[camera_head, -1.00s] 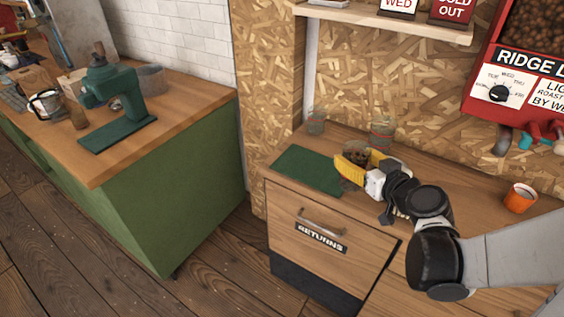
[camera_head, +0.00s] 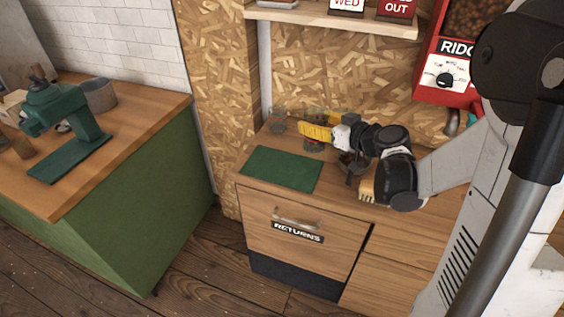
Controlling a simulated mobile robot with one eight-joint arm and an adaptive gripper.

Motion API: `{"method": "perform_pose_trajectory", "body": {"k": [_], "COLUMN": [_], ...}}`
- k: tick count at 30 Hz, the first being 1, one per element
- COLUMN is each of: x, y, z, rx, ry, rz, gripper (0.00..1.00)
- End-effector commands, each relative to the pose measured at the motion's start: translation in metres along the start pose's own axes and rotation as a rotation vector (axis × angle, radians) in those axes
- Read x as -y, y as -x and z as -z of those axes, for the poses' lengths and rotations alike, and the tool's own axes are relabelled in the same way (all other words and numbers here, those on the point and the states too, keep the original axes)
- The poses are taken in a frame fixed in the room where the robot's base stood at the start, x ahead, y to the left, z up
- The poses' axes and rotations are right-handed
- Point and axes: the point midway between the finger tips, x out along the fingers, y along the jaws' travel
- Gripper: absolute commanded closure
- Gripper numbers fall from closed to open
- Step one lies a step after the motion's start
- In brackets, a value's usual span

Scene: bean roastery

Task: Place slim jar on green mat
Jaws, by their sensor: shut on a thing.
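The green mat (camera_head: 282,168) lies flat and bare on the wooden counter, left of my arm. My gripper (camera_head: 318,123), with yellow fingers, is behind the mat's right part and shut on the slim jar. A small glass jar with dark contents (camera_head: 313,145) shows just under the near finger, apart from the mat; I take it for the slim jar. The finger hides its upper part, and I cannot tell whether its base touches the counter.
A clear glass (camera_head: 278,122) stands behind the mat's left part, near the board wall. A shelf (camera_head: 330,18) hangs above. A red dispenser (camera_head: 445,75) is at right. A separate green-sided counter (camera_head: 120,200) with a green machine (camera_head: 65,125) stands at left.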

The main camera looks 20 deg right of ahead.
Motion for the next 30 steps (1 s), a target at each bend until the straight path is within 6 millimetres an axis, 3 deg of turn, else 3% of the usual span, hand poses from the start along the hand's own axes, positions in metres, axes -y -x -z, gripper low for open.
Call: {"method": "perform_pose_trajectory", "body": {"k": [3, 7, 19, 26, 30], "x": [-0.023, -0.024, 0.050, 0.064, 0.064], "y": [0.003, -0.004, -0.070, -0.084, -0.089], "z": [0.013, 0.012, -0.027, -0.034, -0.050], "rx": [-0.005, -0.008, -0.009, -0.009, -0.009], "ry": [0.003, 0.008, 0.009, 0.007, 0.007], "rz": [0.006, 0.017, 0.020, 0.015, 0.014], "gripper": [0.79, 0.79, 0.79, 0.79, 0.79]}}
